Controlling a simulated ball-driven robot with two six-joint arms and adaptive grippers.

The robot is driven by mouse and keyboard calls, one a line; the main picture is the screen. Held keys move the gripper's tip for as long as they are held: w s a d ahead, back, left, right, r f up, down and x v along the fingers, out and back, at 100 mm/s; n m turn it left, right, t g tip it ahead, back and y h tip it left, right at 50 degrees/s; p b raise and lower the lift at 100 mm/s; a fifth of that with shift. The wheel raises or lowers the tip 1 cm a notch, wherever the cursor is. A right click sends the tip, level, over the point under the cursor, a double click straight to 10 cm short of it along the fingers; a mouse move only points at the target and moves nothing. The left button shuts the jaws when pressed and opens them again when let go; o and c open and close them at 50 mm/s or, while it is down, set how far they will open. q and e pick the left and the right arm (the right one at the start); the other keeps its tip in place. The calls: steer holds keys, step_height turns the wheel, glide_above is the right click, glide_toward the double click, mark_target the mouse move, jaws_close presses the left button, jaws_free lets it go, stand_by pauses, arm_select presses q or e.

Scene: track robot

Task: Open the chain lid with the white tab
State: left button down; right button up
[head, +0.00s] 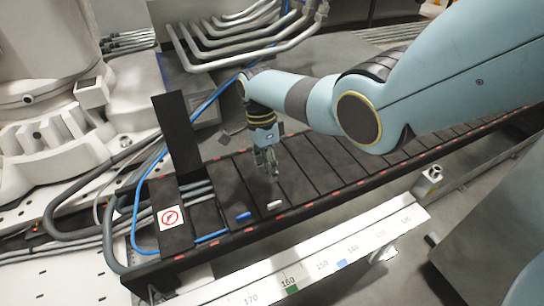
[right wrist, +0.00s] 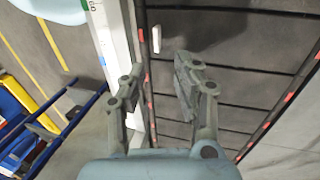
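The white tab (head: 274,205) sits at the front edge of a dark chain lid (head: 262,192) in the head view. It also shows in the right wrist view (right wrist: 156,38), beyond the fingertips. My right gripper (head: 268,176) hangs over the chain, behind the white tab and apart from it. In the right wrist view its two fingers (right wrist: 160,72) are parted with nothing between them. The lid with the white tab looks closed and flat. My left gripper is not in view.
A blue tab (head: 243,216) marks the neighbouring lid to the left. A raised black lid (head: 177,135) stands upright further left, beside exposed cables. A white numbered rail (head: 300,272) runs along the front of the chain. Metal pipes (head: 245,40) lie behind.

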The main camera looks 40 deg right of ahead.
steer(key=shift+s+f, duration=0.1)
steer(key=shift+f, duration=0.1)
steer(key=shift+s, duration=0.1)
stand_by(0.4)
